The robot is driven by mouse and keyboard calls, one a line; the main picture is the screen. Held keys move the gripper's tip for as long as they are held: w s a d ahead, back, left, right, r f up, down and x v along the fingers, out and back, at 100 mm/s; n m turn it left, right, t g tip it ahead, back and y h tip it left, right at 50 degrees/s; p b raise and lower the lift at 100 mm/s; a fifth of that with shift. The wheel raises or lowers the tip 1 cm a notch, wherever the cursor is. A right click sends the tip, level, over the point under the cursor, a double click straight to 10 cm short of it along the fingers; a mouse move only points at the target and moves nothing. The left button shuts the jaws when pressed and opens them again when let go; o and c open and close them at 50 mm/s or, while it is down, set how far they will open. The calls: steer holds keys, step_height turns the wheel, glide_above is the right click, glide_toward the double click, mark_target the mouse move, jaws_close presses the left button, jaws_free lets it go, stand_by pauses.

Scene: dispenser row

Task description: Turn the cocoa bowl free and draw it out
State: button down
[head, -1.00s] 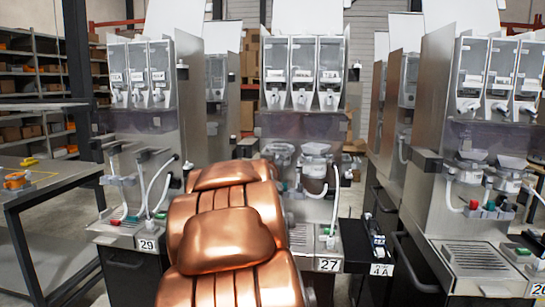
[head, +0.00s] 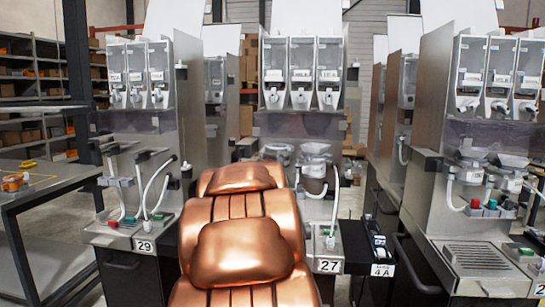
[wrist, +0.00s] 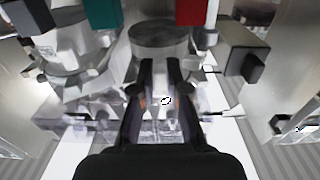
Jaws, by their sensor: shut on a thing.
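In the wrist view my gripper (wrist: 159,68) has both fingers closed in on a bowl with a dark grey round face (wrist: 160,36), under the machine front. I take it for the cocoa bowl, but no label on it is readable. A second, whitish bowl (wrist: 62,48) sits beside it on the left in the wrist view. In the head view my copper arm reaches to station 27 and hides my gripper. Two clear bowls show there, the left one (head: 280,152) partly behind the arm and the right one (head: 314,152). Whether the held bowl has turned is unclear.
A teal knob (wrist: 102,13) and a red knob (wrist: 191,11) are close to the fingers in the wrist view. A hose (head: 325,188) hangs by station 27. Stations 29 (head: 145,246) and the right-hand machine (head: 480,258) flank it. A table (head: 45,190) stands left.

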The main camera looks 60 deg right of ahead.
steer(key=shift+s+d+b, duration=0.1)
steer(key=shift+b, duration=0.55)
steer(key=shift+f, duration=0.15)
steer(key=shift+a+f+p, duration=0.2)
steer(key=shift+p, duration=0.1)
steer(key=shift+a+n+t, duration=0.3)
steer(key=shift+a, duration=0.3)
steer(key=shift+p+v, duration=0.35)
steer(key=shift+v, duration=0.4)
steer(key=shift+a, duration=0.15)
steer(key=v, duration=0.2)
steer(key=p+v, duration=0.1)
steer(key=v, duration=0.1)
steer(key=shift+r, duration=0.35)
steer(key=shift+a, duration=0.1)
